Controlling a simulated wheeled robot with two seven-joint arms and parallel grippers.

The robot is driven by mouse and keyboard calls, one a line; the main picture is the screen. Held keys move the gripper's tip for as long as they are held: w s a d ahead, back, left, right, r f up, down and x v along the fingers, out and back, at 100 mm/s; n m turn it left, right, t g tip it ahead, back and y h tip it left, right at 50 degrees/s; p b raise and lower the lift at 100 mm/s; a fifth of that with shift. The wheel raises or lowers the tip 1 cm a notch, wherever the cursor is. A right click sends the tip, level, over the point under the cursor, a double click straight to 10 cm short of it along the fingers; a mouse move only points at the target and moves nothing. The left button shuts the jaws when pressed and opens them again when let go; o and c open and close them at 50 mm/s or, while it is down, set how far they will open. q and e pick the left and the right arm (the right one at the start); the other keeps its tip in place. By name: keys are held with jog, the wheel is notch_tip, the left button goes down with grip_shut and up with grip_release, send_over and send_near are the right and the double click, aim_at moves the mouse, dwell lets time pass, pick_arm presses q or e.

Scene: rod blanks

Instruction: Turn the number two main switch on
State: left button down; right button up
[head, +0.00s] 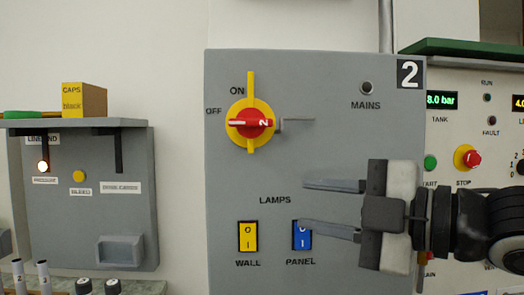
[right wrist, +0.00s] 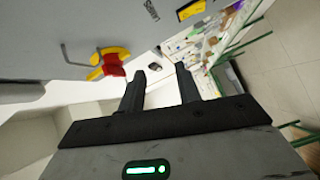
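My right gripper (head: 304,205) is open and empty, below and right of the switch, in front of the lamp area. In the right wrist view, the switch (right wrist: 113,64) is left of the open fingers (right wrist: 160,69), apart from them. My left gripper is not in view.
Below are a yellow WALL rocker (head: 248,236) and a blue PANEL rocker (head: 302,235), close to my lower right finger. The MAINS lamp (head: 367,88) looks dark. A panel with START and STOP buttons (head: 467,158) is at right; a shelf with a CAPS box (head: 84,99) is at left.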

aim_at(257, 123)
jog(key=s+d+r+n+t+p, duration=0.1)
jog(key=s+d+r, duration=0.15)
jog(key=r, duration=0.25)
jog(key=s+d+r+n, duration=0.1)
jog(key=s+d+r, duration=0.15)
jog(key=r, duration=0.25)
jog(key=shift+h, duration=0.3)
jog(key=p+x, duration=0.2)
jog(key=x, duration=1.4)
jog(key=shift+a+r, duration=0.1)
jog(key=shift+a, duration=0.2)
grip_shut()
